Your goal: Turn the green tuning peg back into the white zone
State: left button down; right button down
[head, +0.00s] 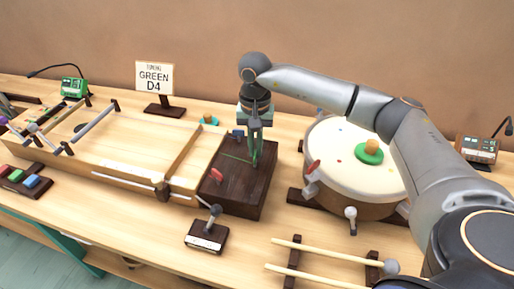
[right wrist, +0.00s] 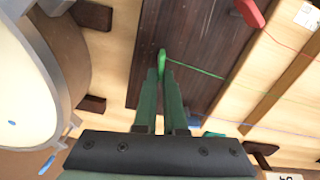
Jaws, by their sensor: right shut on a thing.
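The green tuning peg (right wrist: 162,58) stands on the dark wooden peg block (head: 236,192), with a green string (right wrist: 200,69) running from it. My right gripper (head: 254,160) points straight down over the block and is shut on the green peg; its tips also show in the right wrist view (right wrist: 161,78). In the head view the fingers mostly hide the peg. I cannot make out a white zone around it. A red peg (head: 217,175) and a blue peg (head: 237,134) are on the same block. My left gripper is not in view.
A sign (head: 154,78) reading "GREEN D4" stands behind the long wooden string box (head: 120,145). A drum (head: 335,145) is close right of the block. A small lever stand (head: 207,236) and drumsticks (head: 320,278) lie in front.

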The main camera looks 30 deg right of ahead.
jog(key=n, duration=0.3)
jog(key=shift+w+a+n, duration=0.2)
jog(key=shift+n, duration=0.1)
jog(key=shift+a+n+b, duration=0.15)
jog(key=shift+n+b, duration=0.05)
jog(key=shift+n, duration=0.75)
jog(key=shift+a+n+b, duration=0.1)
jog(key=shift+n+b, duration=0.05)
jog(key=shift+n, duration=0.8)
jog(key=c, duration=1)
grip_release()
notch_tip(320, 180, up, 13)
jog(key=shift+f+p, duration=0.2)
jog(key=shift+p, duration=0.2)
jog(key=shift+s, duration=0.1)
